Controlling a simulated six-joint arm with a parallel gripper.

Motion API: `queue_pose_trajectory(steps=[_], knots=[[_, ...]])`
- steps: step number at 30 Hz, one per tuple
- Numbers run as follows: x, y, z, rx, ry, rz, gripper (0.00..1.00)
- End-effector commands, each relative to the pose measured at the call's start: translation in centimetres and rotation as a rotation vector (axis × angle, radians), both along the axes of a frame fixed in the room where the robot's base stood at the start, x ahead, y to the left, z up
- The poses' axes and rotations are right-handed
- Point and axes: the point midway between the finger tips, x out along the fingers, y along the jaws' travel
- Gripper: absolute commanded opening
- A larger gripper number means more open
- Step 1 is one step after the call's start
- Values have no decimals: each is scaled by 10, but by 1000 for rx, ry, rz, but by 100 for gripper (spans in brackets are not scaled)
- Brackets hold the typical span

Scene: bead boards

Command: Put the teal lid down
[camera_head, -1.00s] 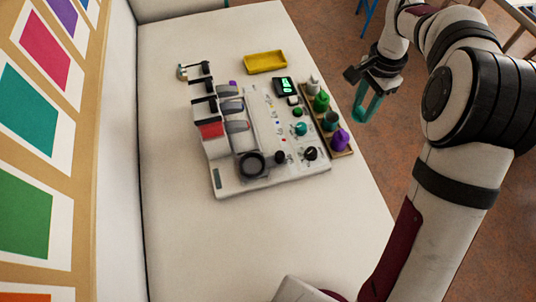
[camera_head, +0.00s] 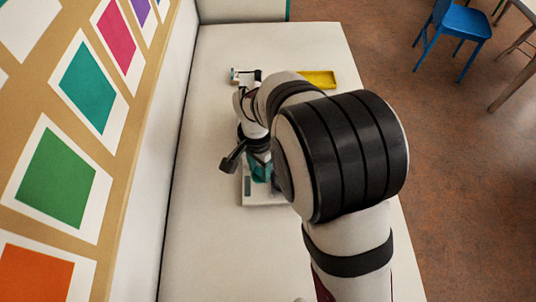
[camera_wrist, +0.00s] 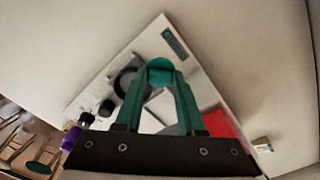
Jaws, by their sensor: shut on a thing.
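The teal lid (camera_wrist: 160,65) is a small round piece between my green-teal fingertips in the wrist view. My gripper (camera_wrist: 160,76) is shut on it. Behind it lies the white board (camera_wrist: 104,72) with a dark ring (camera_wrist: 125,82) just left of the lid and a dark label (camera_wrist: 175,42) at its far corner. The gap between lid and board cannot be judged. In the head view my gripper (camera_head: 260,170) is over the board (camera_head: 264,198); my arm hides most of the board, and the lid cannot be made out.
A red block (camera_wrist: 220,124) is right of my fingers. Black knobs (camera_wrist: 104,107) and a purple bottle (camera_wrist: 72,138) are at the left. A yellow tray (camera_head: 319,79) lies beyond my arm. The near left table (camera_head: 215,250) is bare. A blue chair (camera_head: 452,30) stands on the floor.

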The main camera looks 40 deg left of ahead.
Motion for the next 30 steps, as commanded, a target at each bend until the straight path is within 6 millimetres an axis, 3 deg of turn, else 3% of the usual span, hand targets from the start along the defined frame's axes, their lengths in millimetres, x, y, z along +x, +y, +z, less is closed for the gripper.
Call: queue_pose_trajectory(steps=[8,18,19,21,30], knots=[[-3,5,-43,-2,1,0,0],[-3,5,-47,0,0,-1,0],[-3,5,-47,0,0,-1,40],[-3,5,-47,0,0,-1,51],[-2,5,-44,1,-1,-1,51]])
